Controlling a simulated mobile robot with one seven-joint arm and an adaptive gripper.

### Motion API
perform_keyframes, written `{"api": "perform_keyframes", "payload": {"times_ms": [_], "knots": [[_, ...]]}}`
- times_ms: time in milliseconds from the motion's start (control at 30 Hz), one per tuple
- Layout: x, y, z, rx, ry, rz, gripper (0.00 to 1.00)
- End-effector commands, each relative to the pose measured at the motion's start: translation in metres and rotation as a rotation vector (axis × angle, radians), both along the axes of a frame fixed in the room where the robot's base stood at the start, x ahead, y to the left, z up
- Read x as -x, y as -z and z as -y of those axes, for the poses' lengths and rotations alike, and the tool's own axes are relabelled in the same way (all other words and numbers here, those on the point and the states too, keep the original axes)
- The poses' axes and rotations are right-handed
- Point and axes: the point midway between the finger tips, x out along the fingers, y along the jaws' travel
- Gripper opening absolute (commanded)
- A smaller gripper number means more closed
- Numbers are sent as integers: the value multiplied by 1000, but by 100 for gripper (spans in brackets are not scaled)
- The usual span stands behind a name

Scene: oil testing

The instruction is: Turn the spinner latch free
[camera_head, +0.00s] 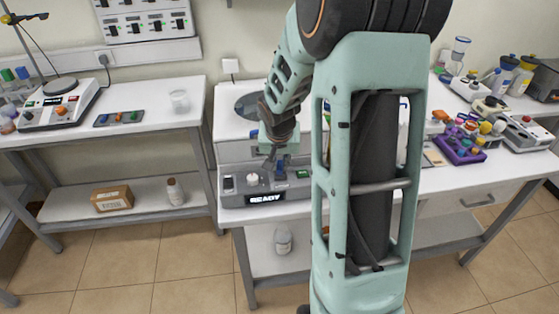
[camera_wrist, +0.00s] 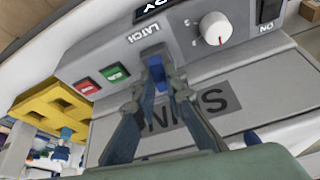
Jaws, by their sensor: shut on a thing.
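The grey spinner (camera_head: 240,199) sits on the front of the bench, its display reading READY. In the wrist view its blue latch (camera_wrist: 153,57) is in the sloped panel beside the printed word LATCH. The latch (camera_head: 280,173) also shows small in the head view, just below my gripper (camera_head: 272,163). In the wrist view my gripper (camera_wrist: 157,86) is shut on the latch, with a finger on each side of it. The fingertips hide part of the latch, so its exact angle is hard to tell.
On the panel are a red button (camera_wrist: 86,86), a green button (camera_wrist: 114,72), a white knob (camera_wrist: 217,33) and a black switch (camera_wrist: 268,9). A yellow rack (camera_wrist: 52,104) stands close by. A purple rack (camera_head: 462,150) with vials is farther right.

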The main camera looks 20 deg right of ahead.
Motion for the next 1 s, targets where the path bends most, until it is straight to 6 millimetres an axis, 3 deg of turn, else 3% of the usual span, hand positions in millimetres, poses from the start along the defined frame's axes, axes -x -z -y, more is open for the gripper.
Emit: {"api": "perform_keyframes", "payload": {"times_ms": [300,733,767,800,900,1000], "knots": [[1,-4,2,-2,-168,-1,0],[1,0,1,1,-198,2,0],[1,0,1,1,-198,1,15],[1,0,1,1,-198,1,19],[1,-1,1,1,-197,2,29],[1,0,1,1,-197,1,29]]}}
